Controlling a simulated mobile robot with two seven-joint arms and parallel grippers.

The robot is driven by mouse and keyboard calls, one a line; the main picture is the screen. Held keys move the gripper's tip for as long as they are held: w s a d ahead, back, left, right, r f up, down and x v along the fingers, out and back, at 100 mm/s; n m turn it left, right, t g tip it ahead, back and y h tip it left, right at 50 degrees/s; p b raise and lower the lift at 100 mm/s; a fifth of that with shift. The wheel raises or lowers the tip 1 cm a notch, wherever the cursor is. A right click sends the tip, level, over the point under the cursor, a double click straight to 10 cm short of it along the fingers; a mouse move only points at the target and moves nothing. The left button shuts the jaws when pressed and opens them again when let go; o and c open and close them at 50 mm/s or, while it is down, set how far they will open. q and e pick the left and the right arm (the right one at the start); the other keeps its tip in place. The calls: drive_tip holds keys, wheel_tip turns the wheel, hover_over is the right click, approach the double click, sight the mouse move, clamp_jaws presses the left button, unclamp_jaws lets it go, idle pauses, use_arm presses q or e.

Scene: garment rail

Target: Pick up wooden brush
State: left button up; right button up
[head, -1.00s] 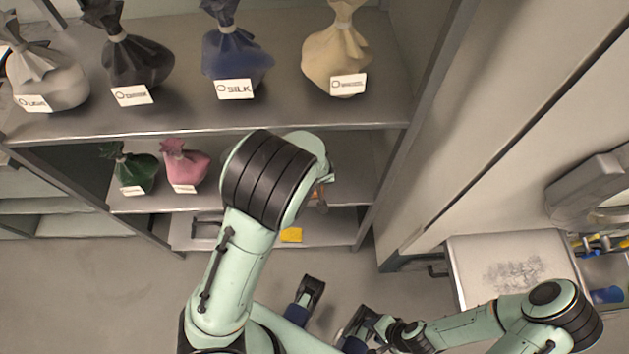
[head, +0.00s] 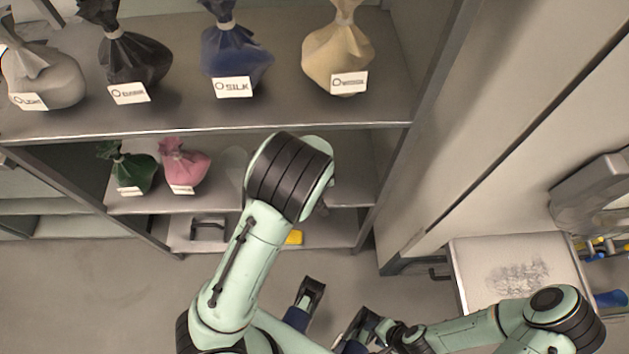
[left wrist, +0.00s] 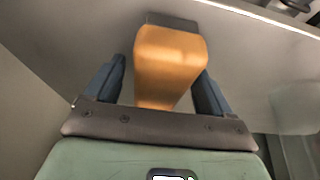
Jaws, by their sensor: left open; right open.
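The wooden brush (left wrist: 170,62) shows in the left wrist view as a blurred orange-brown block with a dark strip at its far end. My left gripper (left wrist: 160,78) is open, with one blue finger on each side of the brush. The right-hand finger looks very close to the wood; I cannot tell whether it touches. In the head view my left arm hides the brush and most of the left gripper at the middle shelf. My right gripper (head: 334,312) is open and empty, low over the floor in front of the shelves.
Tied bags, including a blue SILK bag (head: 236,50), stand on the upper shelf (head: 280,110). A green bag (head: 132,172) and pink bag (head: 184,166) stand below. A yellow item (head: 294,238) lies on the lowest shelf. A pale board (head: 515,265) is at right.

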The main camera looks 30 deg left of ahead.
drive_tip(key=shift+f, duration=0.1)
use_arm(q)
drive_tip(key=c, duration=1.2)
drive_tip(key=shift+r, duration=0.1)
drive_tip(key=shift+r, duration=0.3)
drive_tip(key=p+v, duration=0.1)
drive_tip(key=v, duration=0.2)
drive_tip(key=shift+r, duration=0.1)
drive_tip(key=s+d+p, duration=0.1)
drive_tip(key=s+d, duration=0.2)
drive_tip(key=s, duration=0.1)
drive_tip(key=s+d+p, duration=0.1)
drive_tip(key=s+d, duration=0.2)
drive_tip(key=s, duration=0.2)
drive_tip(key=s+d+p, duration=0.1)
drive_tip(key=s+d, duration=0.2)
drive_tip(key=s, duration=0.2)
drive_tip(key=shift+s+p, duration=0.15)
drive_tip(key=shift+p, duration=0.25)
use_arm(e)
drive_tip(key=shift+g, duration=0.4)
drive_tip(key=r, duration=0.1)
drive_tip(key=s+r, duration=0.1)
drive_tip(key=r, duration=0.2)
drive_tip(key=shift+s, duration=0.25)
